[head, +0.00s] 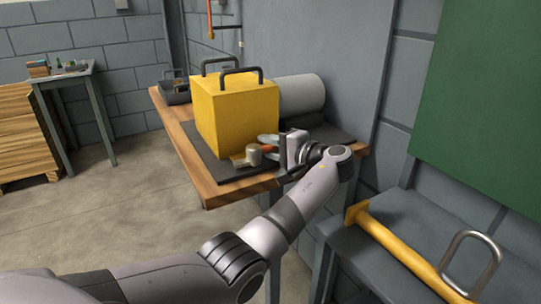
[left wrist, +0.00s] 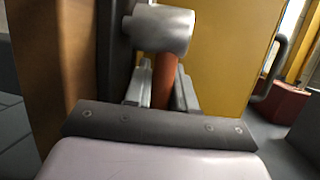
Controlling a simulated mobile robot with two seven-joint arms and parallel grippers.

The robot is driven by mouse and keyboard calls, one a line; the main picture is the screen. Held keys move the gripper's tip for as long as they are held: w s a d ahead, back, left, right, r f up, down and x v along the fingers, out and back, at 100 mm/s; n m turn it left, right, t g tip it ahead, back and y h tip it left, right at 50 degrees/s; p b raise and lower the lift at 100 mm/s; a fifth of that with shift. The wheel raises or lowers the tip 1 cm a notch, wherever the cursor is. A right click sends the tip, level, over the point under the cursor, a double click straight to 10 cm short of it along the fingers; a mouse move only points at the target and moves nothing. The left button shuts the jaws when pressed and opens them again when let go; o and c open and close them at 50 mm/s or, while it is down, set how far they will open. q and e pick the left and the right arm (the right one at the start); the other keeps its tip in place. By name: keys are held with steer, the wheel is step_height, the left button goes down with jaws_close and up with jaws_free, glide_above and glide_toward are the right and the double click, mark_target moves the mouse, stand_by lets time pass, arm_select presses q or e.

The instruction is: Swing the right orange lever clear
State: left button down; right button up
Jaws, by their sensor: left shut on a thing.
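The yellow casing (head: 236,112) stands on a dark mat on the wooden bench, with two dark handles on top. The right orange lever (head: 269,148) is low at the casing's near right corner, beside a tan round knob (head: 253,155). My left gripper (head: 270,144) reaches in from the right side and is shut on this lever. In the left wrist view the orange lever (left wrist: 164,78) runs between my fingers (left wrist: 161,92), below a grey cylindrical head (left wrist: 162,29). The yellow casing wall (left wrist: 220,60) is close behind. The fingers hide part of the lever. My right gripper is not in view.
A grey cylinder (head: 300,94) lies behind the casing, near the wall. A side bench (head: 425,222) at right carries a yellow bar (head: 400,245) and a metal loop (head: 490,262).

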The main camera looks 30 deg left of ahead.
arm_select(q)
steer(key=shift+a+r+n+g+b, duration=0.1)
steer(key=shift+a+n+g+b, duration=0.2)
steer(key=shift+n+g+b, duration=0.35)
steer(key=c, duration=1)
jaws_free()
steer(key=shift+c, duration=0.2)
steer(key=shift+f, duration=0.25)
steer(key=shift+d, duration=0.15)
